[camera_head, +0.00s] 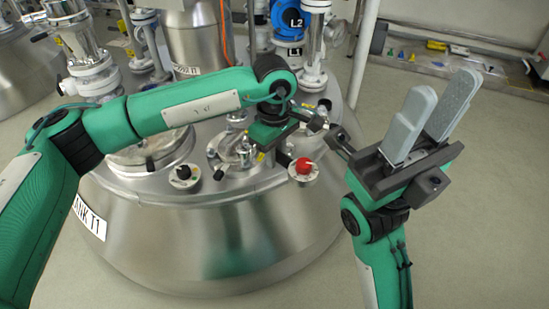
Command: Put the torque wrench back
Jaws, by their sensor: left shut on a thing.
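My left gripper (300,132) is low over the front right of the steel tank lid, seen from above and behind. Its fingers are largely hidden by its own wrist. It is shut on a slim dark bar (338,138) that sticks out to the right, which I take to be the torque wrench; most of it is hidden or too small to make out. My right gripper (425,118) is raised at the right, its two pale grey fingers apart with nothing between them.
The steel tank (215,240) fills the middle. A red knob (303,166) and a dark knob (183,172) stand on its front edge. Blue valve bodies (288,22) and pipes rise behind. The floor (480,210) at the right is clear.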

